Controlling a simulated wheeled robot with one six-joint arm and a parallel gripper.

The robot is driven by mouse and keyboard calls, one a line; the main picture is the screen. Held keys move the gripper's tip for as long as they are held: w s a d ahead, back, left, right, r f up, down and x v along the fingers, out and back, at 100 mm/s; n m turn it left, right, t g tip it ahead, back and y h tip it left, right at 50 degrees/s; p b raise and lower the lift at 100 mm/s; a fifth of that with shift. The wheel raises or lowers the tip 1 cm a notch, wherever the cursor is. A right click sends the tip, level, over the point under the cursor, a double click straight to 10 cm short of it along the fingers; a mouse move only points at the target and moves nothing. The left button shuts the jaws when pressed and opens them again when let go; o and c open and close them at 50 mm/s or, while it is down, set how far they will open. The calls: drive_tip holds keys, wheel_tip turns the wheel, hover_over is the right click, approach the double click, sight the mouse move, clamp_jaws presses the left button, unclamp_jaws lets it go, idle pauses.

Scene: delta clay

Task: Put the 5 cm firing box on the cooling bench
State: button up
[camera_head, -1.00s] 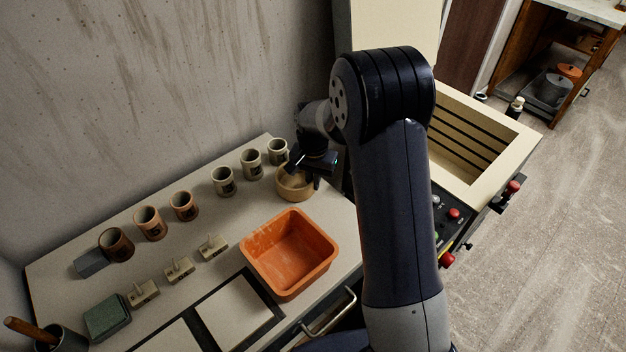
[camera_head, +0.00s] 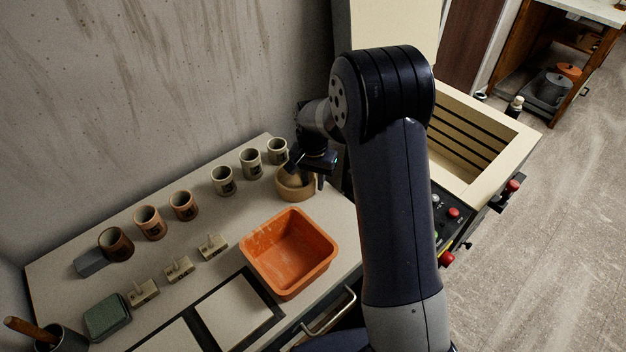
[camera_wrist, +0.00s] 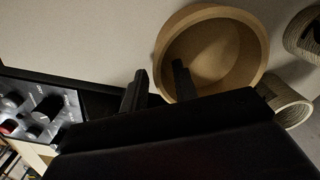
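My gripper (camera_head: 305,175) is at the far right end of the bench, over a round tan bowl-like container (camera_head: 297,191). Several small labelled cylindrical pots stand along the wall, grey ones (camera_head: 223,181) and brown ones (camera_head: 150,223). Their labels are too small to read, so I cannot tell which thing is the 5 cm firing box or which surface is the cooling bench.
An orange square tub (camera_head: 289,253) stands just in front of the tan container. Small beige blocks (camera_head: 179,269), a green block (camera_head: 107,317) and a grey block (camera_head: 90,264) lie to the left. A cream open kiln-like box (camera_head: 519,145) with a control panel is right.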

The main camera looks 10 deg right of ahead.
wheel_tip(320, 180, up, 12)
idle(0.4)
drive_tip(key=shift+f, duration=0.1)
